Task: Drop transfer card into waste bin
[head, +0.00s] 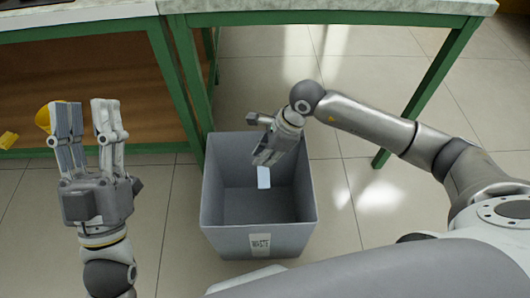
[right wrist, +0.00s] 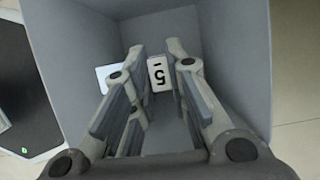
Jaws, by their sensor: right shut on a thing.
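The grey waste bin (head: 226,222) stands on the floor with a "WASTE" label on its front. My right gripper (head: 265,157) points down into the bin's opening. It is shut on a white card (head: 263,178), which hangs below the fingertips inside the bin's walls. In the right wrist view the card (right wrist: 160,73) shows a black "5" between the fingertips. A second white patch (right wrist: 104,76) shows behind the left finger there; I cannot tell what it is. My left gripper (head: 86,112) is open and empty, pointing up, well left of the bin.
Green-framed tables (head: 340,8) stand behind the bin, with a leg (head: 185,85) close to its back left corner. A yellow object (head: 43,118) shows behind my left gripper. The tiled floor right of the bin is clear.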

